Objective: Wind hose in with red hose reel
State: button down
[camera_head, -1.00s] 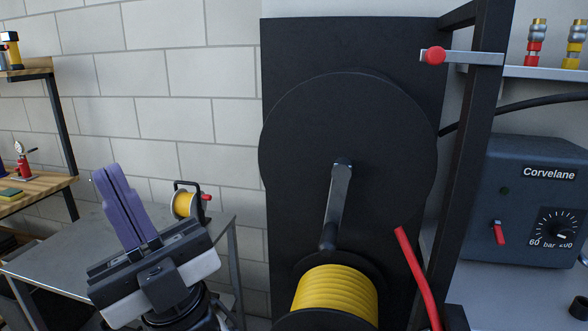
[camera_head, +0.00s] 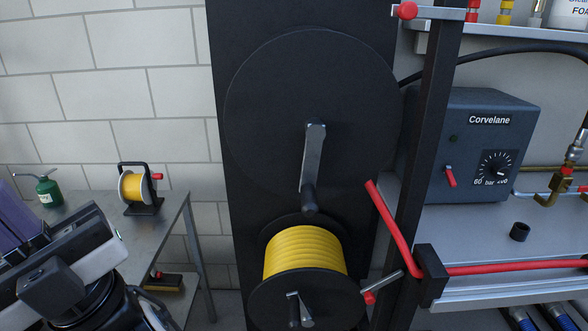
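A large black reel disc (camera_head: 305,95) stands on a dark upright panel. Its grey crank arm (camera_head: 313,155) points down from the hub and ends in a black handle (camera_head: 309,198). A red hose (camera_head: 392,225) comes from the reel's right side, bends down and runs right through a black guide block (camera_head: 431,276). Any red hose wound behind the disc is hidden. My gripper (camera_head: 18,215), with purple fingers, is at the lower left, well apart from the crank. Its fingers lie together with nothing seen between them; their tips are cut off by the picture edge.
A yellow hose reel (camera_head: 305,252) with its own small crank sits just below. A red-knobbed lever (camera_head: 435,13) juts near the top of the frame post. A grey table (camera_head: 165,212) at left holds a small yellow reel (camera_head: 137,187). A Corvelane box (camera_head: 480,145) stands right.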

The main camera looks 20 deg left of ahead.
aim_at(314, 113)
jog(key=k+j+z, duration=0.1)
jog(key=j, duration=0.3)
jog(key=k+j, duration=0.1)
jog(key=j, duration=0.3)
jog(key=j+z, duration=0.15)
jog(key=j, duration=0.2)
jog(key=k+j+z, duration=0.1)
jog(key=j, duration=0.3)
jog(key=k+j+z, duration=0.1)
jog(key=j, duration=0.25)
jog(key=k, duration=0.1)
